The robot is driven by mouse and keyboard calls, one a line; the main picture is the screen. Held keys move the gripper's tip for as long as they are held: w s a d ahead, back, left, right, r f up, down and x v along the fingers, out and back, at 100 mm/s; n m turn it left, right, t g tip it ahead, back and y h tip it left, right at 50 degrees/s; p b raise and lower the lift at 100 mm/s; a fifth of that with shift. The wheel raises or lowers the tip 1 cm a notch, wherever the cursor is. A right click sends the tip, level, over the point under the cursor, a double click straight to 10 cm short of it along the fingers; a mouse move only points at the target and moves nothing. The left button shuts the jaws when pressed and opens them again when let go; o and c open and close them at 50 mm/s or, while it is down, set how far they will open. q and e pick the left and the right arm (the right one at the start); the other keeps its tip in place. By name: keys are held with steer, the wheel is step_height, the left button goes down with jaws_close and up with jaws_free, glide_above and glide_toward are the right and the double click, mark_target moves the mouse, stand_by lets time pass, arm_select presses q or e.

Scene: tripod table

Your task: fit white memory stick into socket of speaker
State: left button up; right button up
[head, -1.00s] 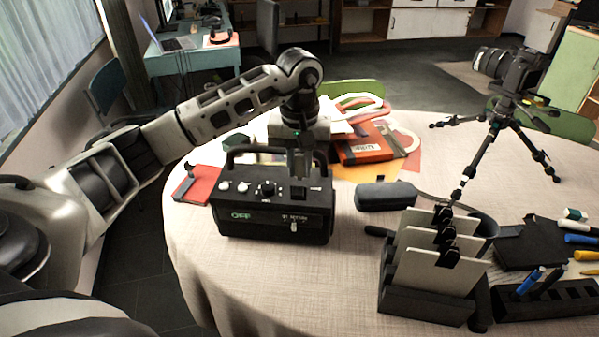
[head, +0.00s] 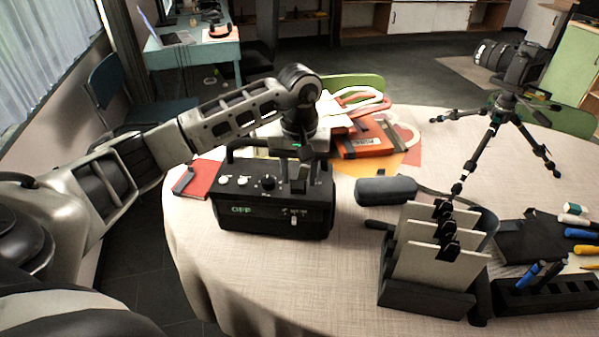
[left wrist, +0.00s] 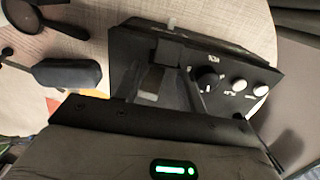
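The black speaker (head: 230,217) stands on the table's left part, its front display reading OFF. My left gripper (head: 298,186) is just above the right part of its top, fingers apart. In the left wrist view the fingers (left wrist: 160,88) straddle a pale piece (left wrist: 152,80) beside a raised black block (left wrist: 172,51); it looks like the white memory stick, but how deep it sits I cannot tell. A small white tab (head: 293,219) sticks out of the speaker's front and also shows in the left wrist view (left wrist: 171,22). My right gripper is out of view.
The speaker's knobs (left wrist: 208,79) and carry handle (head: 229,152) are close to the fingers. A dark case (head: 386,190) and a rack of pale panels (head: 425,298) stand to the right. The front middle of the table is clear.

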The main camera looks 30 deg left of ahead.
arm_select(q)
steer(key=shift+r, duration=0.1)
steer(key=shift+r+p, duration=0.25)
steer(key=shift+p, duration=0.05)
step_height(320, 180, up, 13)
steer(key=shift+f+b, duration=0.2)
steer(key=shift+b, duration=0.2)
stand_by(0.4)
